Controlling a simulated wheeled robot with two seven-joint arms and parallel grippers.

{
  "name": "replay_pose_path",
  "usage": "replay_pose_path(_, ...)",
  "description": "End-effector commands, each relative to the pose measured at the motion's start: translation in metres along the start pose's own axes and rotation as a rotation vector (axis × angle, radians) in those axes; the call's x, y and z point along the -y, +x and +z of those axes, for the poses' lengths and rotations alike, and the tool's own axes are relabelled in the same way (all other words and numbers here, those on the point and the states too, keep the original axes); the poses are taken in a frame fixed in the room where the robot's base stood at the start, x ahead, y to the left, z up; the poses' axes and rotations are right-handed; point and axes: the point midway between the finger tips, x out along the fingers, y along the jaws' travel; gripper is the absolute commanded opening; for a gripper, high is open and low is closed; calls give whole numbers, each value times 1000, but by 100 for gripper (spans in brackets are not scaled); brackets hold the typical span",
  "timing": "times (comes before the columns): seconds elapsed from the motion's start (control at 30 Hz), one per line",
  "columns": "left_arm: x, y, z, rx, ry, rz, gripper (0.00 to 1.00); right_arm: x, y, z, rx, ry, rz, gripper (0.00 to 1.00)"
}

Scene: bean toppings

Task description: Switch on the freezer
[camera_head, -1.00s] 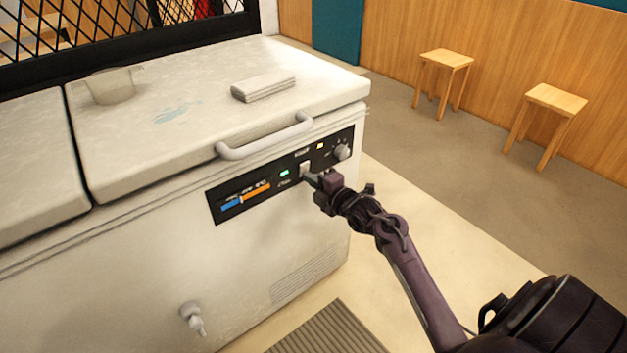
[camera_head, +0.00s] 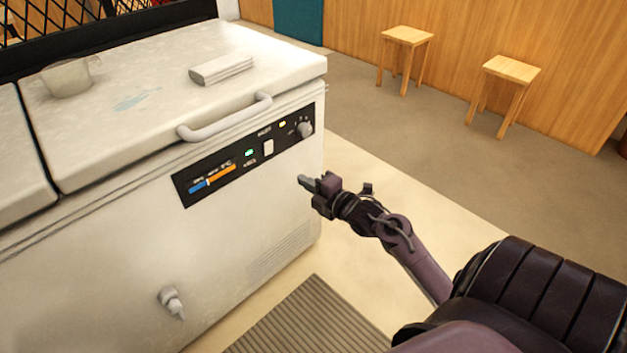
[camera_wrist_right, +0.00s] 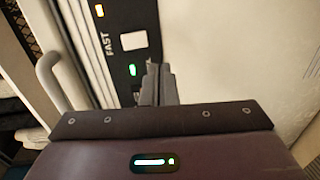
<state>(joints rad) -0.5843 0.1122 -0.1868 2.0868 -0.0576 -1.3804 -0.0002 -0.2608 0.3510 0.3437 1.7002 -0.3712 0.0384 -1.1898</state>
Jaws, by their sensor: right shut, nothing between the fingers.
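The white chest freezer (camera_head: 235,240) stands at the left in the head view, its lid closed. Its black control panel (camera_head: 222,174) holds a white rocker switch (camera_head: 268,147), a lit green light (camera_head: 249,153), a lit yellowish light (camera_head: 283,124) and a round knob (camera_head: 304,129). The right wrist view shows the switch (camera_wrist_right: 133,40) and the green light (camera_wrist_right: 132,70). My right gripper (camera_head: 303,182) is shut and empty, below and to the right of the switch, apart from the panel. Its fingers also show in the right wrist view (camera_wrist_right: 158,84). My left gripper is not in view.
A handle (camera_head: 225,119) sticks out from the lid's front edge. A drain tap (camera_head: 172,301) juts from the lower front. A ribbed mat (camera_head: 308,325) lies on the floor. Two wooden stools (camera_head: 407,37) (camera_head: 511,70) stand by the far wall, with open floor between.

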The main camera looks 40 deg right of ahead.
Motion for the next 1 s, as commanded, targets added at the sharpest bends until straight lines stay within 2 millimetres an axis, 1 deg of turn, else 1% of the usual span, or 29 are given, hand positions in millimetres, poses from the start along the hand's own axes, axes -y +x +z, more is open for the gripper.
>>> replay_pose_path(0.03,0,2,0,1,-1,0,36,2,-7,0,0,0,-2,0)
replay_pose_path(0.1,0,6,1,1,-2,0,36,4,-14,0,0,-1,-2,0)
replay_pose_path(0.23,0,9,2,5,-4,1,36,5,-21,0,0,-1,0,0)
replay_pose_path(0.5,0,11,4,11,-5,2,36,5,-22,0,0,-1,2,0)
replay_pose_path(0.83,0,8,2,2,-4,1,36,6,-22,0,0,1,0,0)
replay_pose_path(0.93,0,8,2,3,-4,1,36,15,-22,-7,5,37,-34,0)
replay_pose_path(0.97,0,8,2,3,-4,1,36,21,-23,-11,10,62,-59,0)
replay_pose_path(1.0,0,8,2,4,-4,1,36,33,-24,-19,20,110,-104,0)
